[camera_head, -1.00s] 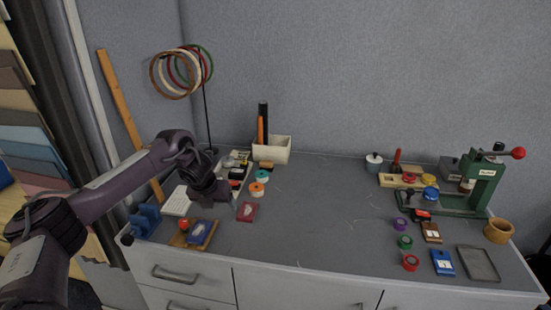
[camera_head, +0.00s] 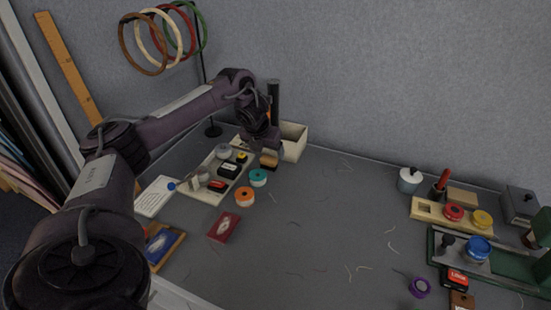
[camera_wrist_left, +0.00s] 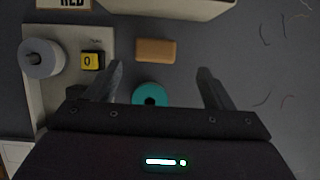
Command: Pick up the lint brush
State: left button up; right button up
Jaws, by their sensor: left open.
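A small tan block with a darker lower part, which looks like the lint brush (camera_head: 268,159), lies on the grey table just right of the pale tray. It also shows in the left wrist view as an orange-tan rounded block (camera_wrist_left: 155,50). My left gripper (camera_head: 264,147) is above and close to it in the head view. In the left wrist view my left gripper (camera_wrist_left: 161,70) is open and empty, with the block ahead of its fingertips and roughly between their lines. My right gripper is not in view.
A pale tray (camera_head: 191,191) with stamps and tape is left of the brush. A cream box (camera_head: 294,143) stands close behind. Teal (camera_head: 258,177) and orange (camera_head: 245,196) rolls lie in front. The table's middle is clear except for loose threads.

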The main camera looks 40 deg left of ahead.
aim_at(268, 159)
pick_arm(q)
jog(key=shift+f, duration=0.5)
jog(key=shift+w+a+f, duration=0.1)
jog(key=shift+a+f, duration=0.05)
jog(key=shift+f, duration=0.2)
jog(key=x, duration=0.4)
jog(key=shift+w+a+r+p, duration=0.15)
jog(key=shift+w+a+p, duration=0.05)
jog(key=shift+p, duration=0.2)
jog(key=shift+w+a+f, duration=0.1)
jog(key=shift+w+f, duration=0.05)
jog(key=shift+f, duration=0.3)
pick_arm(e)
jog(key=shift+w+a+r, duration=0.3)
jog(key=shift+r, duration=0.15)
pick_arm(q)
jog(key=c, duration=1)
jog(key=shift+c, duration=0.2)
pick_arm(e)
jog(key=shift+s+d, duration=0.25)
pick_arm(q)
jog(key=shift+r, duration=0.1)
